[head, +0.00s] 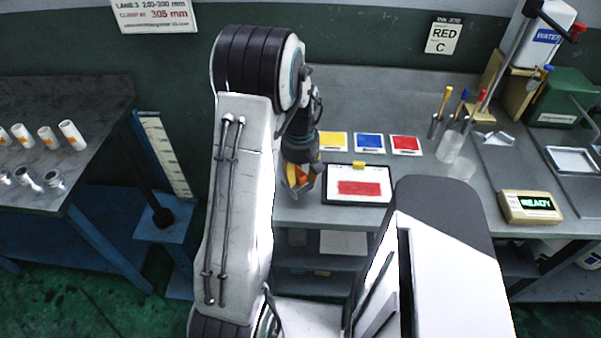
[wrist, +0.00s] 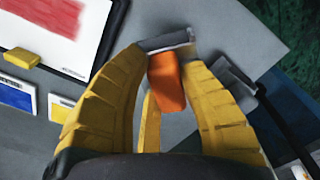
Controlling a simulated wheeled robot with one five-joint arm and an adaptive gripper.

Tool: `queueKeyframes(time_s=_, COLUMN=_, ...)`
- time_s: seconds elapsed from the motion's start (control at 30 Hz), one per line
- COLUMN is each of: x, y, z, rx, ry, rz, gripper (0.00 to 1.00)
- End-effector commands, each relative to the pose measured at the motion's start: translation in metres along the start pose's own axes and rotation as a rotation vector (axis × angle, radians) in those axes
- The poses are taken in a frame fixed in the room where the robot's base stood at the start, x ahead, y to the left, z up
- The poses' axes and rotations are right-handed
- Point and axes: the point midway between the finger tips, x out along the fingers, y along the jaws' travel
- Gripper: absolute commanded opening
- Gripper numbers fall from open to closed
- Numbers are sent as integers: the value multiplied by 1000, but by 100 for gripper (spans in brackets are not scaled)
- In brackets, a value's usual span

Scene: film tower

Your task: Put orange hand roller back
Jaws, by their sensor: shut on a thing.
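The orange hand roller (wrist: 167,85) is between the yellow fingers of my gripper (wrist: 164,68) in the wrist view. The fingers are shut on its orange part, and a grey metal piece shows at its far end. In the head view my gripper (head: 303,183) is over the front edge of the grey bench (head: 440,222), left of a framed white sheet (head: 377,197) with a red swatch. A bit of orange shows between the fingers there. Most of the roller is hidden by my arm and fingers in that view.
Yellow (head: 333,141), blue (head: 369,142) and red (head: 405,145) cards lie behind the sheet. Cups with coloured-handled tools (head: 437,125) stand to the right, near a READY display box (head: 530,206). A left table (head: 80,110) holds white rolls.

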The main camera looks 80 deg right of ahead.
Motion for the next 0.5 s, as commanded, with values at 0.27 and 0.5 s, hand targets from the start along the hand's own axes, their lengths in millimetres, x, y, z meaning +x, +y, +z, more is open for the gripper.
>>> queueKeyframes(time_s=0.27, x=14, y=0, z=0, rx=0, ry=0, rz=0, gripper=0)
queueKeyframes(time_s=0.5, x=16, y=0, z=0, rx=0, ry=1, rz=1, gripper=0)
